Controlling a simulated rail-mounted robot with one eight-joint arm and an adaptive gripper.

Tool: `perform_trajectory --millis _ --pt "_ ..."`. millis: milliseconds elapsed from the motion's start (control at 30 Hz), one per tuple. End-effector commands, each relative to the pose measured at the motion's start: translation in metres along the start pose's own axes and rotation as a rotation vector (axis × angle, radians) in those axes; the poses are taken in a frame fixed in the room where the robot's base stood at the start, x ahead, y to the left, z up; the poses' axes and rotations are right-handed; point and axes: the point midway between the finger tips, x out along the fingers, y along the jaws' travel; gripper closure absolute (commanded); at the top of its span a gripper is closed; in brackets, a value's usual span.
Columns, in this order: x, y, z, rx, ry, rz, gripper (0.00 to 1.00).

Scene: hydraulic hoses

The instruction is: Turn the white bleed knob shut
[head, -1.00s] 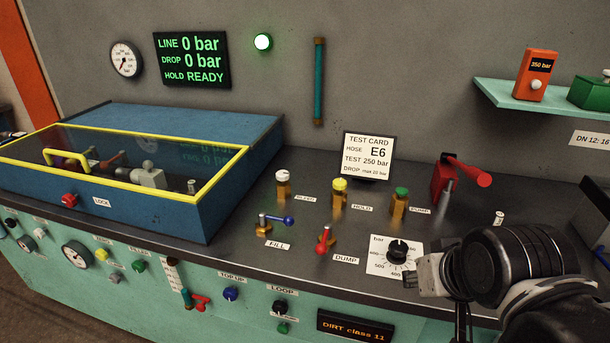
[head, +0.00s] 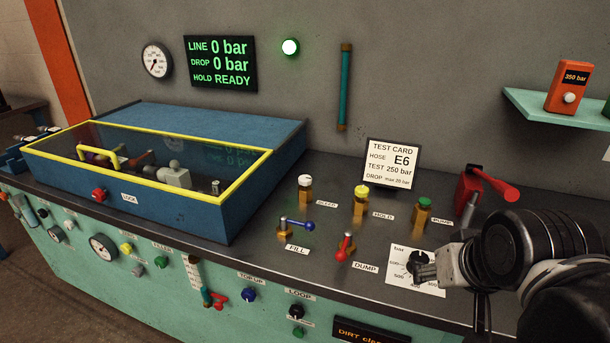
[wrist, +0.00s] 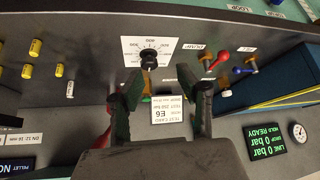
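The white bleed knob (head: 305,180) sits on top of a brass post beside the BLEED label, upright on the dark bench top. The yellow HOLD knob (head: 361,191) and green PUMP knob (head: 424,203) stand to its right. My gripper (head: 425,269) is well to the right of the white knob, in front of the pressure dial, and apart from it. In the wrist view my gripper (wrist: 160,75) has its two fingers spread with nothing between them.
The blue FILL lever (head: 300,225) and red DUMP lever (head: 345,246) stand in front of the knobs. The test card (head: 393,163) stands behind them, with the red pump handle (head: 488,184) to the right. The blue box (head: 255,190) with a yellow-framed lid is left.

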Motion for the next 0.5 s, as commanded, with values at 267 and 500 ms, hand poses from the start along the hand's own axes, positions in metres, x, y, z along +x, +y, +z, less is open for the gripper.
perform_trajectory --millis 267,500 --pt "-0.019 -0.02 -0.089 0.01 -0.087 -0.02 0.49" --pt "-0.018 -0.042 -0.16 0.019 -0.165 -0.03 0.49"
